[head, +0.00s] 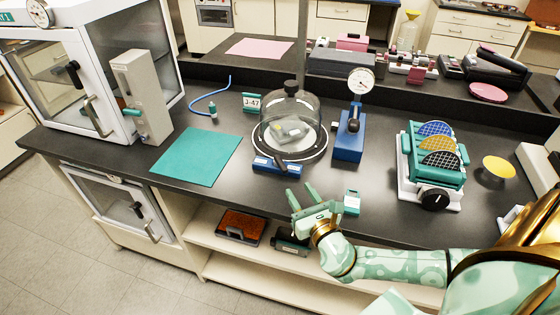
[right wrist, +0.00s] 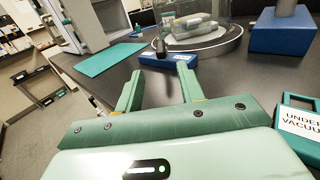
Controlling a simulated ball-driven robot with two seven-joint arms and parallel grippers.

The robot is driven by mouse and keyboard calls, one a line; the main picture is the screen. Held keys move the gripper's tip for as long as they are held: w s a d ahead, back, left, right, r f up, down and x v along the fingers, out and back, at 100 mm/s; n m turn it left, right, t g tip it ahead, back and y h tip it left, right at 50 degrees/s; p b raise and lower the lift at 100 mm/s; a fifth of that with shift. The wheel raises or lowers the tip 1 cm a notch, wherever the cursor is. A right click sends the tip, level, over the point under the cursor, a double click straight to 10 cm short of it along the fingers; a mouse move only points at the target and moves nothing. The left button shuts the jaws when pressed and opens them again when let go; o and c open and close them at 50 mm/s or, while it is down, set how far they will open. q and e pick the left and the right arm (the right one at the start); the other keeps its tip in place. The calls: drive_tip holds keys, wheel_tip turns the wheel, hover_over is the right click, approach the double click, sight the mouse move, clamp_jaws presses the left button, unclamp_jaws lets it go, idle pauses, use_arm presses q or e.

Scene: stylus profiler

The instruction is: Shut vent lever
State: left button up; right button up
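A glass bell jar (head: 290,112) with a black top knob stands on a round dark-rimmed base on the bench. At its front is a blue block (head: 268,168) with a short dark lever (head: 280,163), which I take as the vent lever. In the right wrist view the blue block (right wrist: 178,63) and the upright-looking dark lever (right wrist: 161,48) are beyond the fingertips. My right gripper (head: 301,188) is open and empty, in front of the block and apart from it. Its spread fingers (right wrist: 162,76) point towards the lever. My left gripper is out of view.
A teal "UNDER VACUUM" tag (head: 352,203) stands right of the gripper. A blue gauge stand (head: 348,140) is right of the jar. A teal mat (head: 197,156) lies left, with clear bench between. A wafer rack (head: 430,175) stands further right.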

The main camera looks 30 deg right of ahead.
sight(281, 162)
drive_tip(key=w, duration=0.4)
drive_tip(key=w+d+b, duration=0.1)
drive_tip(key=w, duration=0.3)
drive_tip(key=w+d, duration=0.1)
drive_tip(key=w, duration=0.4)
drive_tip(key=shift+d+f+b, duration=0.1)
drive_tip(key=shift+f+b, duration=0.05)
drive_tip(key=shift+b, duration=0.2)
clamp_jaws()
